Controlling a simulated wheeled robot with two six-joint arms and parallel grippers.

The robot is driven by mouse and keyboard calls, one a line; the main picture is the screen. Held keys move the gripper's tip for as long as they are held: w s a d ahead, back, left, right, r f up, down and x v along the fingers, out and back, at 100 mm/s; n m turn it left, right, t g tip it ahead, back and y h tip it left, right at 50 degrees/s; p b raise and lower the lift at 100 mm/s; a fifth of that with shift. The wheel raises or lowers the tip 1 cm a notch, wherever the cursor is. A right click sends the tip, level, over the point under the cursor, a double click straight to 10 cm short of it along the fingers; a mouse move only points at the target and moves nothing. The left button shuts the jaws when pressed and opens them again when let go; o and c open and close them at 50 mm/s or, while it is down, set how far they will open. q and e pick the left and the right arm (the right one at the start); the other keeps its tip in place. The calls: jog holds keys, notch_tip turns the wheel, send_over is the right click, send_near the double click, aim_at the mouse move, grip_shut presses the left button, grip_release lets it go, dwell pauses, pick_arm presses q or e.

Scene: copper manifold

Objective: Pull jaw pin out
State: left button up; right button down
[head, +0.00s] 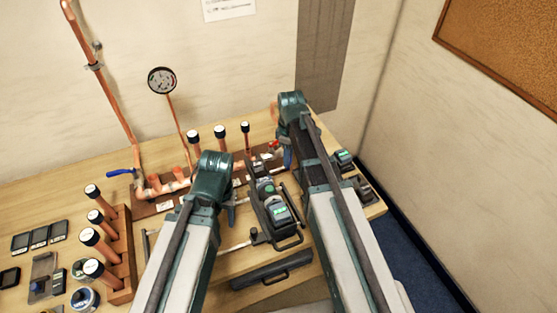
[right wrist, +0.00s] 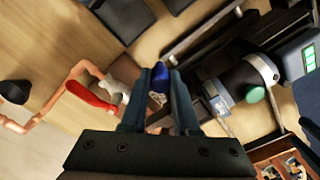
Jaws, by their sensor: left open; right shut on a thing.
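The press tool (head: 268,197) lies on the bench between my two arms, with a green display. It also shows at the right of the right wrist view (right wrist: 240,82). My right gripper (right wrist: 160,82) is shut on a small blue piece (right wrist: 160,70) that looks like the jaw pin, with a pale metal part below it. The piece is left of the tool's jaw end in that view; I cannot tell whether it still touches the tool. My left gripper (head: 231,207) is open and empty left of the tool, its fingertips partly hidden by its wrist.
A copper manifold with a pressure gauge (head: 161,81) stands at the back. A red valve handle (right wrist: 90,97) is close left of my right gripper. A wooden rack (head: 121,255) of capped copper pipes is at left. A dark handled case (head: 272,270) lies at the front.

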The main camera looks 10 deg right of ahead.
jog(key=shift+d, duration=0.15)
jog(key=c, duration=1.1)
grip_release()
jog(key=o, duration=0.4)
jog(key=shift+d, duration=0.15)
jog(key=shift+o, duration=0.2)
jog(key=shift+r+p, duration=0.8)
notch_tip(320, 180, up, 12)
jog(key=p, duration=1.2)
jog(key=shift+r, duration=0.15)
